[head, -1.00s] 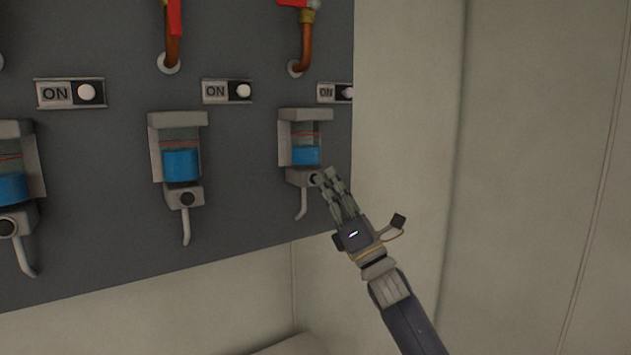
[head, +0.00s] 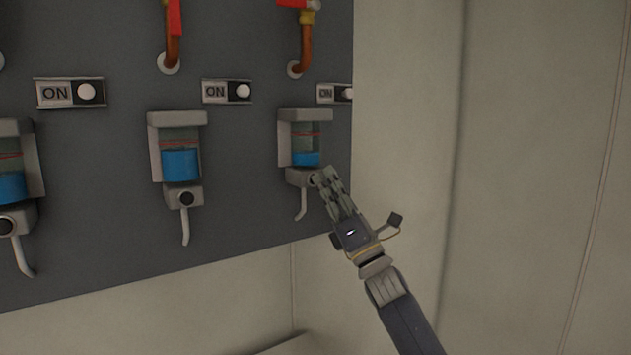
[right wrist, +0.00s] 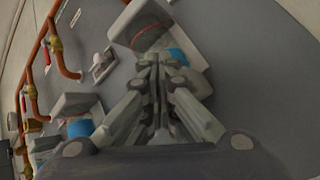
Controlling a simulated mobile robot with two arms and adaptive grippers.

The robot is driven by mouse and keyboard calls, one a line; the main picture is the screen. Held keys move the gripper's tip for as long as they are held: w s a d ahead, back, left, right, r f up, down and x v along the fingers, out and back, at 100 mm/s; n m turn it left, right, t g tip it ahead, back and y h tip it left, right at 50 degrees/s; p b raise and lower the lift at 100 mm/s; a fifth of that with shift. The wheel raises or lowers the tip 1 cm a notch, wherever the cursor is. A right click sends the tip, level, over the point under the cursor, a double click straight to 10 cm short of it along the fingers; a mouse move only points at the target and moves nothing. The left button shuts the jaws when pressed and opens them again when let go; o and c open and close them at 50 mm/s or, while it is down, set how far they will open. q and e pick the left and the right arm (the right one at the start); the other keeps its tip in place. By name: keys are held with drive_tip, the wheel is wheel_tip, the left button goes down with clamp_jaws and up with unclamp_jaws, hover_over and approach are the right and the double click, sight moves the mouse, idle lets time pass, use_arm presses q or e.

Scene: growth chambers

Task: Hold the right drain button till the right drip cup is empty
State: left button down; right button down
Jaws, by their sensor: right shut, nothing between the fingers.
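The right drip cup (head: 306,143) hangs on the dark panel at the right and holds a shallow layer of blue liquid. It also shows in the right wrist view (right wrist: 150,32), partly behind my fingers. The right drain button (head: 313,180) is on the grey block under the cup and is mostly hidden by my fingertips. My right gripper (head: 324,178) is shut and empty, its fingertips at the button, seemingly touching it. It fills the middle of the right wrist view (right wrist: 155,70). My left gripper is not in view.
The middle drip cup (head: 180,164) and the left drip cup (head: 12,187) hold more blue liquid. ON switches (head: 228,91) and copper pipes (head: 307,48) are above them. A pale wall (head: 530,180) stands close at the right of the panel.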

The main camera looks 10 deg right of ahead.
idle(0.8)
drive_tip(key=shift+s+d, duration=0.25)
drive_tip(key=shift+s, duration=0.5)
drive_tip(key=s, duration=0.1)
drive_tip(key=s+d, duration=0.1)
drive_tip(key=s, duration=0.2)
drive_tip(key=shift+s+d, duration=0.35)
